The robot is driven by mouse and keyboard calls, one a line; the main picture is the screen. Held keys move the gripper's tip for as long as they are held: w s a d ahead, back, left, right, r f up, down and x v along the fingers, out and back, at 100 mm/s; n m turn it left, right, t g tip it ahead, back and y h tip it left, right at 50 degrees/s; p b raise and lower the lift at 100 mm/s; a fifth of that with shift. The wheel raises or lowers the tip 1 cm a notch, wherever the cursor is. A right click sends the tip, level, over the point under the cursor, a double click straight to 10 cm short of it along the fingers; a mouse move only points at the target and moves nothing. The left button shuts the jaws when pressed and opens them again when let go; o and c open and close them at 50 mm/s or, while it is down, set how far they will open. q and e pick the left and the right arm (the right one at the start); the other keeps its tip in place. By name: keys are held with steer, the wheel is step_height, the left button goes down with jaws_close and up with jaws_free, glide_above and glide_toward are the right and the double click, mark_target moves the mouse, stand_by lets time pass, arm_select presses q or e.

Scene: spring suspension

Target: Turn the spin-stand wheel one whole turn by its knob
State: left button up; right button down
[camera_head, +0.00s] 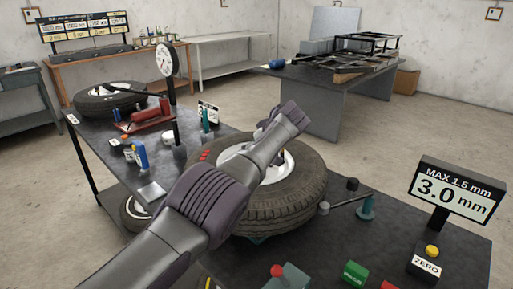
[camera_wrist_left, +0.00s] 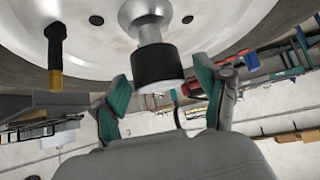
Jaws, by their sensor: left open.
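The spin-stand wheel (camera_head: 275,212) is a black tyre on a pale rim, lying flat on the dark bench, with red marks on its left side. My left arm reaches across it and hides much of the rim; its gripper is mostly hidden in the head view. In the left wrist view the wheel's pale rim (camera_wrist_left: 225,25) fills the top. My left gripper (camera_wrist_left: 161,82) is open, its teal pads on either side of a black cylinder on a silver hub stem (camera_wrist_left: 150,25). Contact cannot be told.
A display (camera_head: 455,190) reads "MAX 1.5 mm" and "3.0 mm", with a yellow ZERO button (camera_head: 431,251) below. A small arm on a teal post (camera_head: 366,207) stands right of the tyre. A dial gauge (camera_head: 166,60) and another tyre (camera_head: 105,101) are behind left.

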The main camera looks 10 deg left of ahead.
arm_select(q)
steer(key=shift+s+d+r, duration=0.2)
steer(key=shift+d+r, duration=0.1)
steer(key=shift+r, duration=0.05)
steer(key=v, duration=1.1)
